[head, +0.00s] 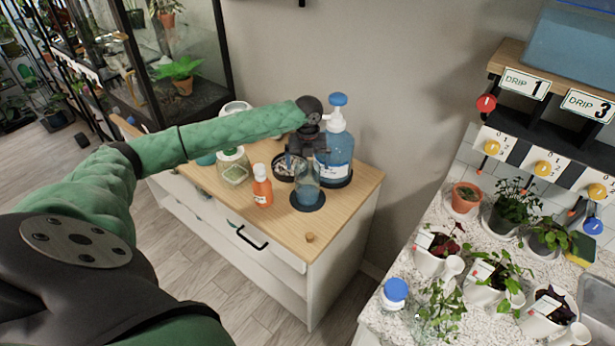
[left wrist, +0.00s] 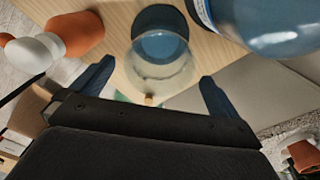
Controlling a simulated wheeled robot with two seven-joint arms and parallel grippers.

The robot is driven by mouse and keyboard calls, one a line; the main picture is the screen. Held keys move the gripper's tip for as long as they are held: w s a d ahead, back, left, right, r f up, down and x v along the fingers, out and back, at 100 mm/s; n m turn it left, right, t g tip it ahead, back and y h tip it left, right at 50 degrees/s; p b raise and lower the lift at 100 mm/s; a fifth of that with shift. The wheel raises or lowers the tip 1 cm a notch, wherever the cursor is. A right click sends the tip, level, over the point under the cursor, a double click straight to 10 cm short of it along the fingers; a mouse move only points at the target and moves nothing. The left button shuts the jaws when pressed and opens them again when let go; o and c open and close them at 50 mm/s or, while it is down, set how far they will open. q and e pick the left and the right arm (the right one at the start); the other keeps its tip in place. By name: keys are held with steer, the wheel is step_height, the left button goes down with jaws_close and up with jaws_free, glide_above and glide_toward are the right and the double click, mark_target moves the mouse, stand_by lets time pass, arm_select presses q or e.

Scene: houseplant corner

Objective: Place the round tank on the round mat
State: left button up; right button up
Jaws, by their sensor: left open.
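The round tank (head: 307,184) is a clear, blue-tinted cup. It stands upright on the dark round mat (head: 321,203) near the right end of the wooden cabinet top. In the left wrist view the tank (left wrist: 165,70) shows from above with its clear wall and blue bottom, and the dark mat (left wrist: 158,12) shows around the base. My left gripper (head: 306,158) is at the tank, with its fingers (left wrist: 153,82) apart on either side of it; I see a gap at each finger. The gripper hides part of the tank's top in the head view. My right gripper is not in view.
A blue pump bottle (head: 335,150) on a dark tray stands close behind the tank. An orange bottle (head: 262,188), a glass jar (head: 233,168) and a dark dish (head: 281,171) stand to the left. A small wooden knob (head: 310,238) is in front; the cabinet's front right corner is otherwise clear.

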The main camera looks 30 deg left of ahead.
arm_select(q)
steer(key=shift+r+b, duration=0.45)
steer(key=shift+r, duration=1.9)
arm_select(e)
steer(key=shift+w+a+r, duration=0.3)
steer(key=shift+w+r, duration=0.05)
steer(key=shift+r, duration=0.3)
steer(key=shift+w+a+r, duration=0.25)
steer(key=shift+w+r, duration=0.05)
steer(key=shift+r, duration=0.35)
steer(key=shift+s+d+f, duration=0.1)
